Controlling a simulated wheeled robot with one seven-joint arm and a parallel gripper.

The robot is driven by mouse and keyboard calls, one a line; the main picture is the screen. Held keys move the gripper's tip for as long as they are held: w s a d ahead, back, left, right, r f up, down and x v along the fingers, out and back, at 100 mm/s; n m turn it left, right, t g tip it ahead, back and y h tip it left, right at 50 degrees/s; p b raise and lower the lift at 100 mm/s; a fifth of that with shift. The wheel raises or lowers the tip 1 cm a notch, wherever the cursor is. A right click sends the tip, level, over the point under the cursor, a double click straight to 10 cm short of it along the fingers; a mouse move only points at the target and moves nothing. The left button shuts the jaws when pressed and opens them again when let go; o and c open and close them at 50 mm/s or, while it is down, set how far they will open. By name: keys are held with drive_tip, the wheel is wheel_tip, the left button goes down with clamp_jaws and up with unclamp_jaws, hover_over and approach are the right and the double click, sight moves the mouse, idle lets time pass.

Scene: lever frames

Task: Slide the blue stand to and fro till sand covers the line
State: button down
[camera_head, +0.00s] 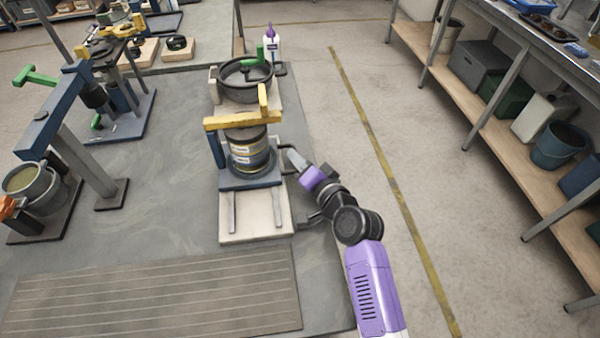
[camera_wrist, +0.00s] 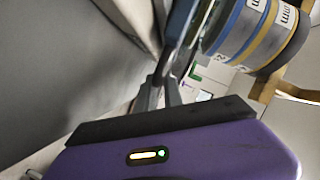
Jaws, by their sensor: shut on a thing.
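The blue stand (camera_head: 250,183) sits on a pale base (camera_head: 256,232) with two grey rails. It carries a stack of round sieves (camera_head: 248,150) with blue and yellow bands, also large at the top right of the wrist view (camera_wrist: 240,30). A yellow bar (camera_head: 236,121) lies across the stack's top. My gripper (camera_head: 294,158) is at the stand's right side, shut on its dark side handle (camera_head: 285,141). In the wrist view the fingers (camera_wrist: 167,88) come close together; the exact grip is partly hidden. I cannot make out sand or a line.
A dark round pan (camera_head: 246,90) and a purple-topped bottle (camera_head: 271,48) stand behind the stack. A blue lever frame (camera_head: 75,130) and a bucket (camera_head: 28,183) are at left. A ribbed mat (camera_head: 160,300) lies in front. A shelf bench (camera_head: 500,110) is at right, with clear floor between.

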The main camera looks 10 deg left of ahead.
drive_tip(key=shift+w, duration=0.15)
drive_tip(key=c, duration=1.5)
unclamp_jaws()
drive_tip(key=v, duration=0.7)
drive_tip(key=shift+s+d, duration=0.2)
drive_tip(key=shift+s, duration=0.1)
